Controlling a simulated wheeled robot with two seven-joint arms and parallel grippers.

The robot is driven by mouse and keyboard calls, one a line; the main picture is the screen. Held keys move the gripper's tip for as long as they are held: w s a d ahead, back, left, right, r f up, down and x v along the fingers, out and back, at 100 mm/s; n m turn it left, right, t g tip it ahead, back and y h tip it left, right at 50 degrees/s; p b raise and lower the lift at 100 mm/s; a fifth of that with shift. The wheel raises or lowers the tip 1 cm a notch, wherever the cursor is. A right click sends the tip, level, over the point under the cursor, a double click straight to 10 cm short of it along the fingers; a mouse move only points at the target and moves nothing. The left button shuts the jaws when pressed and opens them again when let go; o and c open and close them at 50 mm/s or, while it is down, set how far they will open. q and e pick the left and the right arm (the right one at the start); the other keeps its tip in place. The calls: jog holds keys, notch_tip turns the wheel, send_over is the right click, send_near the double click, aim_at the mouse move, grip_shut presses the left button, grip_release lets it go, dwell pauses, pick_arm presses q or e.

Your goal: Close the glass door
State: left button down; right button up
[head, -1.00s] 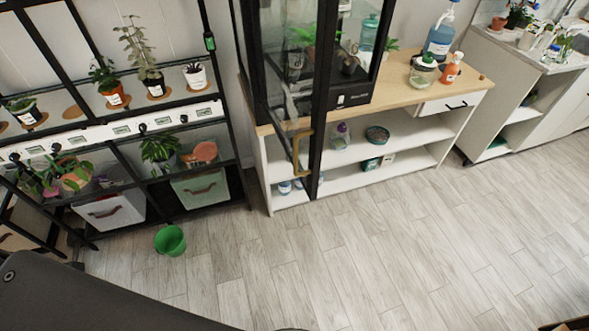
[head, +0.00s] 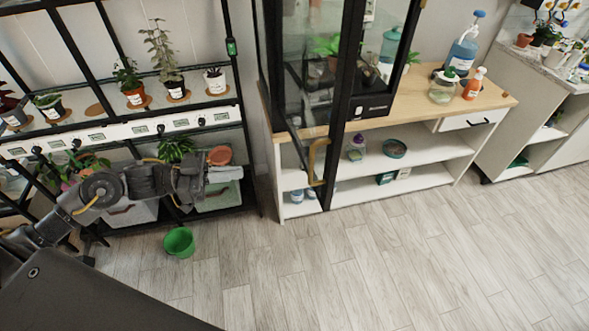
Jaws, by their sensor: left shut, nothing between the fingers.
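The glass door (head: 344,110) of the black-framed cabinet stands open, swung out toward me, its free edge hanging in front of the wooden bench. A brass handle (head: 318,165) is fixed near the lower part of that edge. My left gripper (head: 205,182) is shut and empty, in front of the plant rack, left of the door and apart from the handle. My right gripper is out of view.
A black plant rack (head: 240,135) with potted plants stands at the left, behind my left arm. A green bucket (head: 179,243) is on the floor below the gripper. A bench (head: 440,105) with bottles stands at the right. The wooden floor (head: 400,260) in front is clear.

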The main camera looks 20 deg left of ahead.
pick_arm(q)
jog(key=s+p+x, duration=0.1)
jog(key=p+x, duration=0.4)
jog(key=x, duration=0.9)
jog(key=shift+d+r+m+g, duration=0.3)
jog(key=shift+d+r, duration=0.1)
jog(key=shift+r, duration=0.05)
